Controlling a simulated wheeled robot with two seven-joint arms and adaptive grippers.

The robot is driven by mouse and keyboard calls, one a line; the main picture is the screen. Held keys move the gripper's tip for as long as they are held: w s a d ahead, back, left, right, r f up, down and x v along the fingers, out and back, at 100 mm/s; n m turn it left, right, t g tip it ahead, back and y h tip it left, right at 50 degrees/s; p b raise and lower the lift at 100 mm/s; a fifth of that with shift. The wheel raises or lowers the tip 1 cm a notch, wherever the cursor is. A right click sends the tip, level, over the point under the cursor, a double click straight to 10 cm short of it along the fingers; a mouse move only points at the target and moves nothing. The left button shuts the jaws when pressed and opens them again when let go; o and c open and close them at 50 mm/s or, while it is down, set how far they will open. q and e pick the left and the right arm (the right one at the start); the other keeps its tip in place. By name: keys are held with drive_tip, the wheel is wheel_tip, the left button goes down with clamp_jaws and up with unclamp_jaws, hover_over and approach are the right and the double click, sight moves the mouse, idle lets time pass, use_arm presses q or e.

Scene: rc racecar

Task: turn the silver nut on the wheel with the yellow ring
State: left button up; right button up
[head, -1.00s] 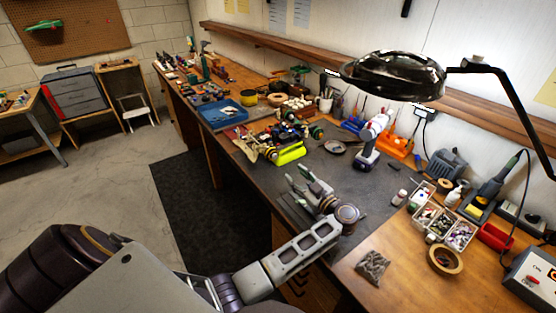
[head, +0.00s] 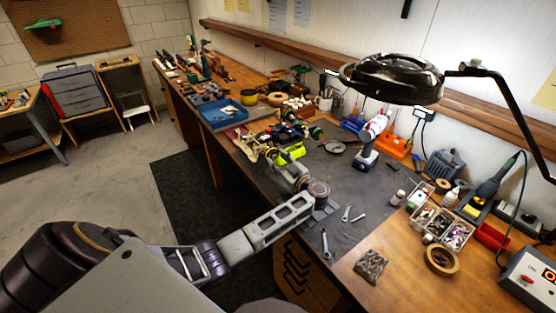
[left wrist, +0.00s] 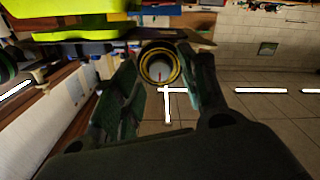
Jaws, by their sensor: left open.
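The racecar with a bright yellow-green body (head: 291,152) sits on the dark mat of the workbench. It also fills the upper left of the left wrist view (left wrist: 65,22). The wheel with the yellow ring (left wrist: 143,66) faces me in the left wrist view, beyond and between my fingertips. Its centre looks grey; I cannot make out the silver nut clearly. My left gripper (head: 277,164) is beside the car's near end, partly hiding it. In the left wrist view its two fingers (left wrist: 164,82) are apart, with nothing between them. My right gripper is not in view.
Several wrenches (head: 324,243) lie on the mat near my forearm. A drill (head: 369,150) stands behind, right of the car. A blue tray (head: 221,113) lies at the far left. A lamp (head: 392,77) hangs over the bench.

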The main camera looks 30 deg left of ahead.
use_arm(q)
drive_tip(key=shift+w+a, duration=0.15)
drive_tip(key=shift+a, duration=0.15)
clamp_jaws()
drive_tip(key=shift+r, duration=0.1)
drive_tip(key=shift+r+n+p, duration=0.15)
drive_tip(key=shift+n+p, duration=0.15)
drive_tip(key=shift+p, duration=0.7)
drive_tip(key=shift+n+p, duration=0.3)
drive_tip(key=shift+n, duration=0.1)
drive_tip(key=shift+f+n, duration=0.2)
drive_tip(key=shift+n, duration=0.2)
